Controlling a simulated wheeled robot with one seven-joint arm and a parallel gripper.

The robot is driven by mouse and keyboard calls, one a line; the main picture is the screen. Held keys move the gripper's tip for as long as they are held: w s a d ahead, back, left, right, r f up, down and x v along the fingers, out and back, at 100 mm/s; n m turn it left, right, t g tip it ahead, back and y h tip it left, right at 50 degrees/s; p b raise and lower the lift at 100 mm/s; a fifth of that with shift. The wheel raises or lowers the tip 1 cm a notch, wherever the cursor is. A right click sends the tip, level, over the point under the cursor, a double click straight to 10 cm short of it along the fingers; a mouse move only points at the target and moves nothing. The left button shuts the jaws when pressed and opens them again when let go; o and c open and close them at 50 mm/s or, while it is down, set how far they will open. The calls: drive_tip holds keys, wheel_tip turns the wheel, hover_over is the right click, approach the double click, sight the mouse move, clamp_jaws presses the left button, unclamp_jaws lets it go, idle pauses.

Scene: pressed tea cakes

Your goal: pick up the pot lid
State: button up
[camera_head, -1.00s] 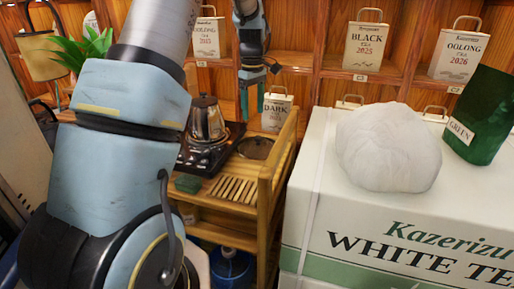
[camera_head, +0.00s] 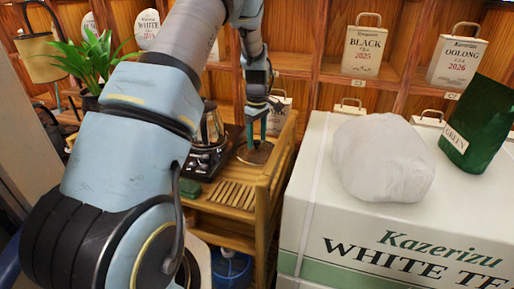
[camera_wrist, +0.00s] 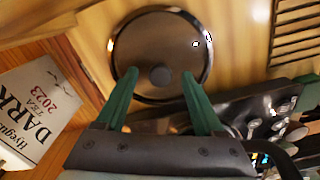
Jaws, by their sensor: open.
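The pot lid (camera_wrist: 160,40) is a round, dark, glassy disc with a shiny rim and a dark round knob (camera_wrist: 160,76). It lies flat on the wooden tea cart. In the head view the lid (camera_head: 255,156) is partly hidden by my gripper (camera_head: 257,138), which points down over it. In the wrist view my gripper (camera_wrist: 160,74) is open, its two green fingers on either side of the knob with gaps to it. I cannot tell how far the fingertips are above the lid.
The steel kettle (camera_head: 213,128) stands on a dark stove (camera_head: 205,160) left of the lid. The slatted part of the cart (camera_head: 230,194) is in front. A DARK tea bag (camera_wrist: 35,110) stands close by. A large white box (camera_head: 300,235) is to the right.

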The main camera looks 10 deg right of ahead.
drive_tip(key=shift+f, duration=0.2)
clamp_jaws()
idle(0.5)
idle(0.8)
